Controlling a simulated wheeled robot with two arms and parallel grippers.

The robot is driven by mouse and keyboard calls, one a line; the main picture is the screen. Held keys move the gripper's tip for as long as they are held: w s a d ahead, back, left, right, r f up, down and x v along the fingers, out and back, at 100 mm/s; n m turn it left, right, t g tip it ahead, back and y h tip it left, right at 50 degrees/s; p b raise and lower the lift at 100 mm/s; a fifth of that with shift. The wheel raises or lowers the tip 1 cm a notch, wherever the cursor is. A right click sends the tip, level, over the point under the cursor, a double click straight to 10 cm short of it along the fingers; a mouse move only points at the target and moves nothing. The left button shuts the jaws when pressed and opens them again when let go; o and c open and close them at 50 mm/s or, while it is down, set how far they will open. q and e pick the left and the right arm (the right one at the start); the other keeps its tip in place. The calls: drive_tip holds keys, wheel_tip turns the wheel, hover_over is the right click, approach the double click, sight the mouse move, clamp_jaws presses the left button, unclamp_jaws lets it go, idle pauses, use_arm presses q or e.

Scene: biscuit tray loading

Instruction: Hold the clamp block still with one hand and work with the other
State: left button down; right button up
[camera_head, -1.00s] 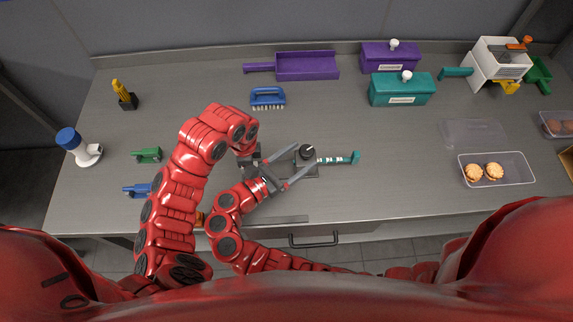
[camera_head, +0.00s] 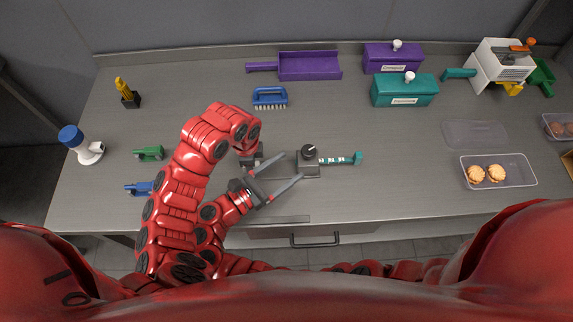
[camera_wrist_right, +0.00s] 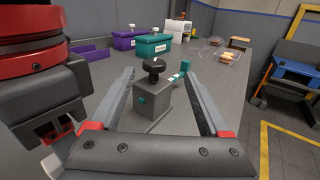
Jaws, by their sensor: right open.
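The clamp block (camera_head: 308,170) is a dark grey block with a black knob (camera_head: 309,151) on top, standing on the bench near the middle. A teal-ended tool (camera_head: 341,160) with pale bands extends from its right side. In the right wrist view the block (camera_wrist_right: 151,100) stands upright ahead, between the lines of my finger tips. My right gripper (camera_head: 292,165) is open and empty, its fingers pointing at the block's left side, apparently without gripping it. My left gripper (camera_head: 249,157) is left of the block, partly hidden; its jaws are unclear.
A blue brush (camera_head: 269,96), a purple scoop (camera_head: 310,66) and purple and teal boxes (camera_head: 404,91) stand behind. A clear tray (camera_head: 515,182) with biscuits is at right. Green (camera_head: 148,153) and blue (camera_head: 138,188) tools lie at left.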

drive_tip(key=w+d+r+n+t+y, duration=0.1)
drive_tip(key=w+d+r+n+t, duration=0.1)
drive_tip(key=d, duration=0.4)
drive_tip(key=w+d+r+n+t+y, duration=0.1)
drive_tip(key=w+d+r+t+y, duration=0.1)
drive_tip(key=d+t, duration=0.3)
drive_tip(key=w+d+r+n+t+y, duration=0.1)
drive_tip(key=w+d+r+n+t, duration=0.1)
drive_tip(key=d, duration=0.7)
drive_tip(key=shift+w+d+n+t+y, duration=0.2)
drive_tip(key=shift+n+t+y, duration=0.15)
drive_tip(key=shift+t, duration=0.35)
drive_tip(key=s+a+f+n+y, duration=0.35)
drive_tip(key=n+y, duration=0.25)
drive_tip(key=y, duration=0.5)
drive_tip(key=n+g+y, duration=0.3)
drive_tip(key=g+y, duration=0.1)
drive_tip(key=y, duration=0.1)
approach(305, 146)
drive_tip(key=x, duration=1)
drive_tip(key=shift+w+d+f, duration=0.1)
drive_tip(key=shift+w+f, duration=0.25)
drive_tip(key=shift+f, duration=0.05)
